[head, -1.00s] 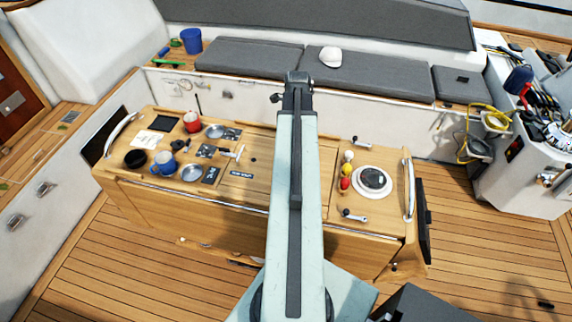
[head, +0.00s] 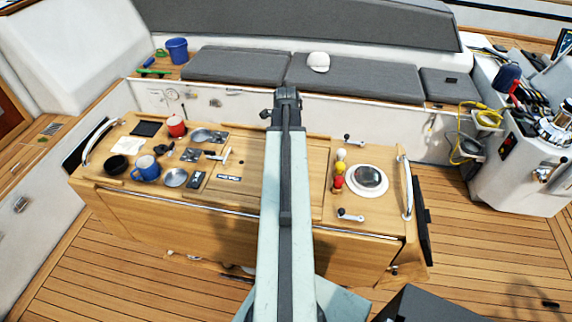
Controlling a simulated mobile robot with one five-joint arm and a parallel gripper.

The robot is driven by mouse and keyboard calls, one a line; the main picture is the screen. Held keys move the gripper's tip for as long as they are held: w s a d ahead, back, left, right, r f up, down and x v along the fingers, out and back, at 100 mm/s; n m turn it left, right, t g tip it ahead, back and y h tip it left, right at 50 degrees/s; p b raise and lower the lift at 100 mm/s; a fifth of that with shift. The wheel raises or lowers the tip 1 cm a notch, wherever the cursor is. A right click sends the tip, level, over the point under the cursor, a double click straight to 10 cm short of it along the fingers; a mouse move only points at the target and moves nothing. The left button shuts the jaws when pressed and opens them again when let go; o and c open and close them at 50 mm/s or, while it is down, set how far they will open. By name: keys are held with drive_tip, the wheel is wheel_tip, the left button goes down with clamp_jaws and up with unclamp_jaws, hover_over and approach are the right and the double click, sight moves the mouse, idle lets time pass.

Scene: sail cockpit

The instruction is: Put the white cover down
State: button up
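I cannot make out a separate white cover for certain. A white domed thing (head: 318,62), like a cap, lies on the grey seat cushion (head: 352,80) behind the table. A round dial with a white rim (head: 368,180) is set in the right part of the wooden table (head: 245,190); it shows uncovered. My arm rises through the middle of the picture and ends in a dark joint above the table's back edge. My gripper and anything in it are hidden behind my arm.
A blue mug (head: 146,169), a red mug (head: 176,126), metal dishes and small tools crowd the table's left part. Red, yellow and white knobs (head: 339,170) stand beside the dial. Steel rails (head: 406,188) edge the table. Bare wood shows left of my arm.

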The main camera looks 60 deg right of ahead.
wheel_tip(320, 180, down, 2)
drive_tip(key=shift+b, duration=0.3)
drive_tip(key=shift+r, duration=0.3)
drive_tip(key=shift+c, duration=0.6)
drive_tip(key=shift+f, duration=0.25)
drive_tip(key=o, duration=1.2)
drive_tip(key=shift+r, duration=0.1)
wheel_tip(320, 180, up, 12)
drive_tip(key=p, duration=1.2)
drive_tip(key=shift+r, duration=0.15)
